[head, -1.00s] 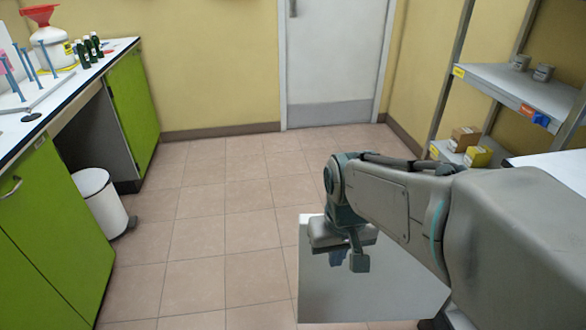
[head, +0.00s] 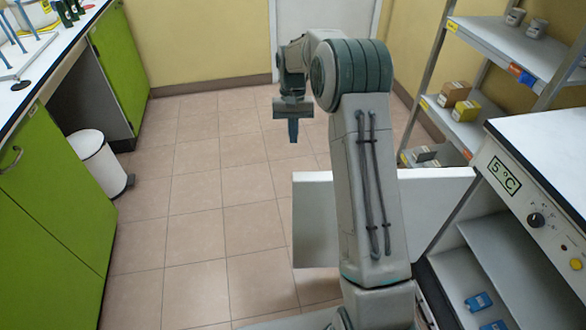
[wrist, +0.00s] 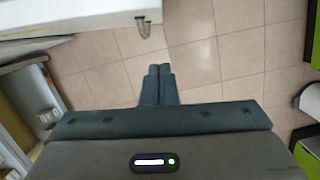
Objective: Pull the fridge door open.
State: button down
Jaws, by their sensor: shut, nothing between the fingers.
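The fridge (head: 512,172) stands at the right, with a 5 °C display and a knob on its front. Its white door (head: 440,205) stands open, swung well out from the front, and the inside shelves show. My arm hides the middle of the door. My gripper (head: 293,138) is shut and empty, pointing down over the floor beyond the door and apart from it. In the wrist view the shut fingers (wrist: 157,72) are over bare floor, with a pale panel that looks like the door (wrist: 75,12) and a small handle (wrist: 146,24) at the top.
Blue boxes (head: 479,301) sit inside the fridge. A shelf rack (head: 500,45) with cans and small boxes stands behind it. Green cabinets (head: 45,215) and a white bin (head: 98,163) line the left. The tiled floor between is clear.

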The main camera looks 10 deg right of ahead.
aim_at(294, 173)
jog(key=shift+s+a+f+b, duration=0.2)
jog(key=shift+s+f, duration=0.7)
jog(key=shift+f, duration=0.85)
jog(key=shift+s+a+f+b, duration=0.2)
jog(key=shift+s+f, duration=0.7)
jog(key=shift+f, duration=0.9)
jog(key=shift+s+a+f+b, duration=0.1)
jog(key=shift+s+f+b, duration=0.2)
jog(key=shift+s+f, duration=1.05)
jog(key=shift+w+f, duration=0.35)
jog(key=shift+f, duration=0.05)
